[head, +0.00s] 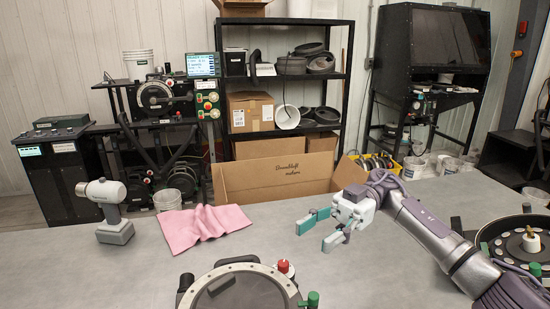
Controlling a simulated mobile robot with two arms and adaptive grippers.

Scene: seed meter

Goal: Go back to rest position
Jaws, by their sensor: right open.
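My right gripper (318,231) is open and empty above the grey table (150,270), with its teal fingertips apart and pointing left. Its arm comes in from the right edge. A round seed meter (240,289) with a light ring, a red knob and a green knob sits at the front middle, cut off by the bottom edge. A second dark round seed meter (520,240) lies at the right, partly behind my right arm. My left gripper does not show.
A white and grey power drill (108,205) stands at the left of the table. A pink cloth (202,226) lies beside it. The table between the cloth and my right gripper is clear. Behind are a black shelf (287,77), cardboard boxes (275,178) and machines.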

